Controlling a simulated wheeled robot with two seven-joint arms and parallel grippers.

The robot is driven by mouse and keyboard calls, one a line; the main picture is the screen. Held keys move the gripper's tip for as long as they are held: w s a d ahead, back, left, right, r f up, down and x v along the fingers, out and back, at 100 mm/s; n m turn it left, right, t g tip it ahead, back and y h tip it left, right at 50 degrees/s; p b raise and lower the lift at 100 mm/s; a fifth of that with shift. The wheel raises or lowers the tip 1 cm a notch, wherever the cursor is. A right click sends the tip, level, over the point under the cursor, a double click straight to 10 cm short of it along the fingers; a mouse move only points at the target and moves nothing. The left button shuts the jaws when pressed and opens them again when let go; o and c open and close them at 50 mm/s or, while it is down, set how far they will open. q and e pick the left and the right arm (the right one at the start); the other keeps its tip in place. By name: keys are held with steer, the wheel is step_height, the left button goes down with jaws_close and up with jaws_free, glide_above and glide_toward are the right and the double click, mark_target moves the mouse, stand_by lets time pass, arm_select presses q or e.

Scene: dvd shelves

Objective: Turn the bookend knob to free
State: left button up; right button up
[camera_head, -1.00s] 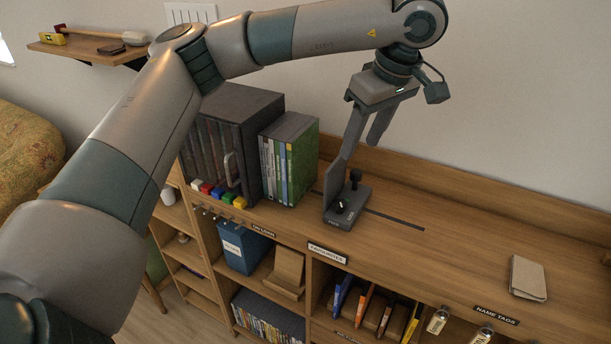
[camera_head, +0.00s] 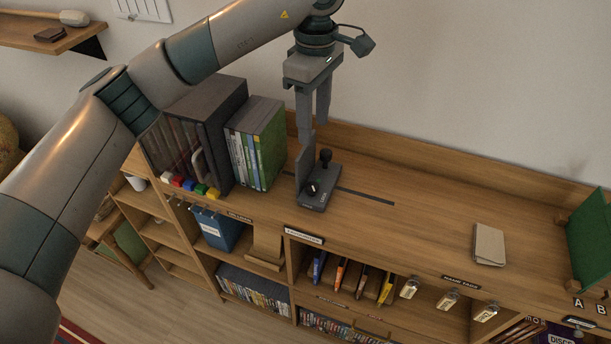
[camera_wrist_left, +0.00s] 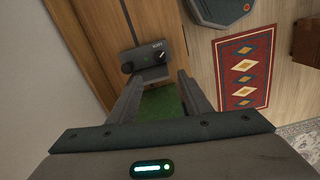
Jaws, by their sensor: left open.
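The grey bookend (camera_head: 319,197) stands on the shelf top, with an upright plate on its left and a base on a dark slot. A low black knob (camera_head: 312,188) with a light mark sits at the front of the base, and a taller black knob (camera_head: 326,156) stands behind it. My left gripper (camera_head: 314,122) is open and empty, pointing down just above the bookend, apart from the knobs. In the left wrist view the bookend (camera_wrist_left: 152,73) lies beyond my open fingers (camera_wrist_left: 160,92), both knobs visible. My right gripper is out of view.
Several DVD cases (camera_head: 257,145) stand left of the bookend, beside a dark cabinet (camera_head: 215,130). A tan notebook (camera_head: 489,244) and a green panel (camera_head: 590,240) are to the right. The shelf top between is clear.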

mark_target(313, 186)
arm_select(q)
step_height(313, 186, down, 16)
steer(key=p, duration=0.7)
steer(key=shift+r, duration=0.1)
steer(key=shift+f+p, duration=0.4)
steer(key=shift+f, duration=0.4)
